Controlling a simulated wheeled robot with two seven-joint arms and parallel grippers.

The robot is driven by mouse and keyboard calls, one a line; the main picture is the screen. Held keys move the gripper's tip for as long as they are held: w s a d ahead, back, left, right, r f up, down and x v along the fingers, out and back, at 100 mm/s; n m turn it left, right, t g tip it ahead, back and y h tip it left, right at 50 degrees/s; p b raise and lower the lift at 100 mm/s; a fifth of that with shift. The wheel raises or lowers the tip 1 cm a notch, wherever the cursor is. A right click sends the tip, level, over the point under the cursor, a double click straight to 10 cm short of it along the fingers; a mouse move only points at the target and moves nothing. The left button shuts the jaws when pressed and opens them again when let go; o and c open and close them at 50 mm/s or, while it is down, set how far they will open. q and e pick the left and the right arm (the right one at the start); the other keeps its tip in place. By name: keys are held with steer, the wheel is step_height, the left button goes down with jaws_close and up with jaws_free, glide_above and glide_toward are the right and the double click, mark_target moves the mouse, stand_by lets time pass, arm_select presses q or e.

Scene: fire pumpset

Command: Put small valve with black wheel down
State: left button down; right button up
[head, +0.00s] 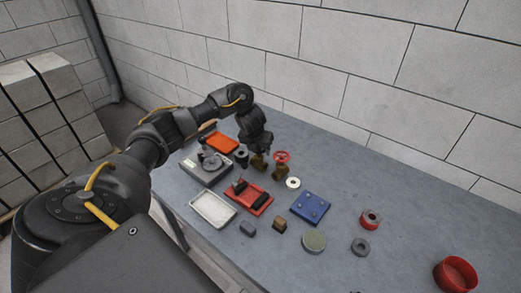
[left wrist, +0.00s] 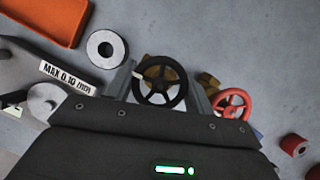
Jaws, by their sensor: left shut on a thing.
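The small valve with the black wheel shows its wheel (left wrist: 160,81) between the two fingers of my left gripper (left wrist: 158,88) in the left wrist view. My left gripper is shut on this valve. In the head view its brass body (head: 258,163) shows just below my left gripper (head: 263,151), low over or on the table; I cannot tell whether it touches the tabletop. A brass valve with a red wheel (head: 282,158) stands upright close to the right, and its red wheel (left wrist: 231,106) also shows in the left wrist view. My right gripper is out of view.
A grey table (head: 385,225) holds an orange tray (head: 222,142), a grey gauge base (head: 205,168), a red tray (head: 248,197), a white tray (head: 213,208), a blue plate (head: 310,207) and a white ring (head: 293,183). A red bowl (head: 456,274) sits at right. The back right is clear.

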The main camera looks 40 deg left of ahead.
arm_select(q)
steer(key=c, duration=0.6)
jaws_free()
steer(key=shift+f, duration=0.1)
steer(key=shift+o, duration=0.2)
steer(key=p+v, duration=0.6)
steer(key=v, duration=0.6)
steer(key=shift+r, duration=0.25)
steer(key=shift+w, duration=0.1)
steer(key=shift+d, duration=0.1)
